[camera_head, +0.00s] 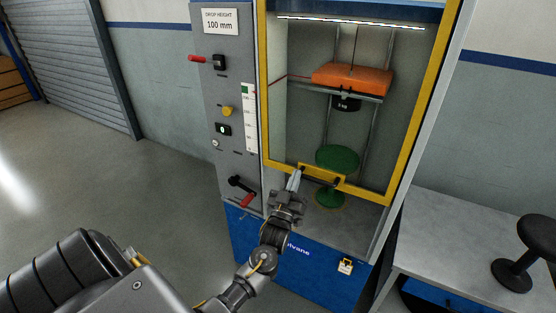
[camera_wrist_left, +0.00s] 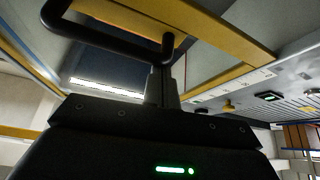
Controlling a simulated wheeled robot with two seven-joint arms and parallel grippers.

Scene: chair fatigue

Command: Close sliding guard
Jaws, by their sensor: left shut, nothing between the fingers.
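The sliding guard (camera_head: 386,194) is a yellow-framed panel on the front of the test machine. Its lower bar crosses in front of the green stool, with an open gap beneath it. A yellow plate (camera_head: 322,176) with a dark handle is on this bar. In the left wrist view the black handle (camera_wrist_left: 108,38) looms large in front of the yellow frame (camera_wrist_left: 225,30). My left gripper (camera_head: 296,177) is shut and empty, its fingertips at the handle's left end. They also show in the left wrist view (camera_wrist_left: 166,82); whether they touch the handle is unclear. My right gripper is out of view.
Inside the machine an orange weight (camera_head: 352,78) hangs above the green stool (camera_head: 338,158). A grey control panel (camera_head: 225,110) with red levers stands left of the guard. A grey table (camera_head: 440,235) with a black stool (camera_head: 513,272) is at the right.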

